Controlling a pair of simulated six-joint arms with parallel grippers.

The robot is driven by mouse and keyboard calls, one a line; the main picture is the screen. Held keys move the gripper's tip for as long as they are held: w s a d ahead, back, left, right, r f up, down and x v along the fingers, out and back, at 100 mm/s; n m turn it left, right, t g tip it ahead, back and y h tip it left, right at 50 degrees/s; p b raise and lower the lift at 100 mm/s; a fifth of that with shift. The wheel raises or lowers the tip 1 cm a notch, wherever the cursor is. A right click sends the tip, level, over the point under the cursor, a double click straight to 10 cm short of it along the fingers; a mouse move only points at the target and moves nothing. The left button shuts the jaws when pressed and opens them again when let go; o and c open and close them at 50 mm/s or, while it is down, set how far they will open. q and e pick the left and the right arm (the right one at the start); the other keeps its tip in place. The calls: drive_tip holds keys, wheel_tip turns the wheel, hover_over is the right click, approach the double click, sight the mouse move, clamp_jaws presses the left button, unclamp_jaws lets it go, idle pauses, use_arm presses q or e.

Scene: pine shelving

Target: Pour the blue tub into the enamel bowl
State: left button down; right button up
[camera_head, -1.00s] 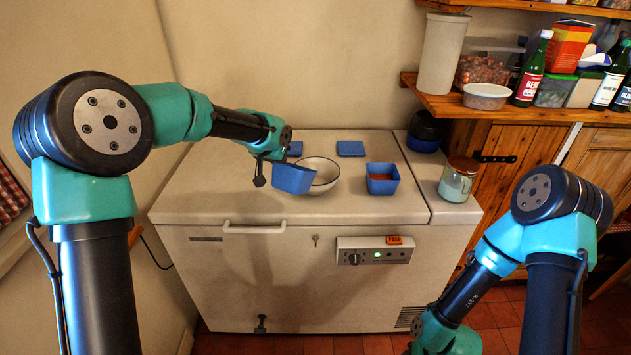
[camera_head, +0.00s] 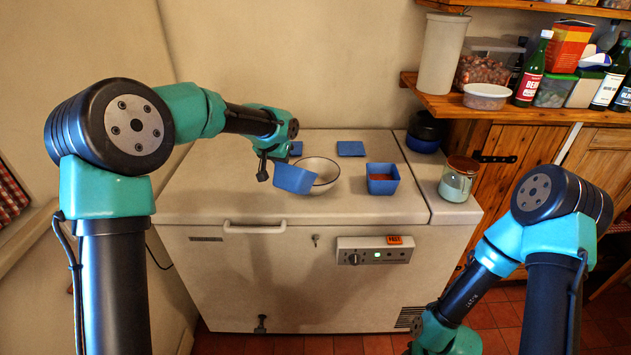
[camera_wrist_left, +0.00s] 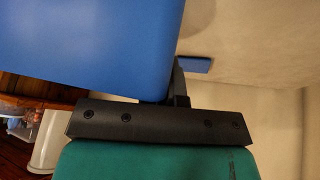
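A blue tub (camera_head: 294,179) is held off the freezer lid at the left edge of the enamel bowl, tilted. Its inside is hidden from me. My left gripper (camera_head: 272,165) is shut on the tub at its left side. In the left wrist view the tub (camera_wrist_left: 85,45) fills the upper left, beside a dark finger (camera_wrist_left: 179,85). The white enamel bowl (camera_head: 326,169) with a dark rim stands on the freezer, partly hidden behind the tub. My right arm reaches the bottom edge of the head view, and its fingertips are out of frame.
A second blue tub (camera_head: 382,184) with reddish contents stands right of the bowl. A flat blue lid (camera_head: 350,149) lies behind, another (camera_head: 296,148) near my left gripper. A glass jar (camera_head: 457,181) and dark pot (camera_head: 424,133) stand at right. The freezer front (camera_head: 210,205) is clear.

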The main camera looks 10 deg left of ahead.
use_arm(q)
drive_tip(key=shift+w+d+f+g+y, duration=0.2)
drive_tip(key=shift+w+f+g+y, duration=0.1)
drive_tip(key=shift+w+g, duration=0.35)
drive_tip(key=shift+w+d+f+g, duration=0.1)
drive_tip(key=shift+w+d+g, duration=0.05)
drive_tip(key=shift+g, duration=0.3)
drive_tip(key=shift+w, duration=0.1)
drive_tip(key=shift+g+y, duration=0.3)
drive_tip(key=shift+w+d+f+g, duration=0.1)
drive_tip(key=shift+w+d+g, duration=0.05)
drive_tip(key=shift+w+g, duration=0.35)
drive_tip(key=shift+g, duration=0.1)
drive_tip(key=shift+w+d+y, duration=0.1)
drive_tip(key=shift+y, duration=0.2)
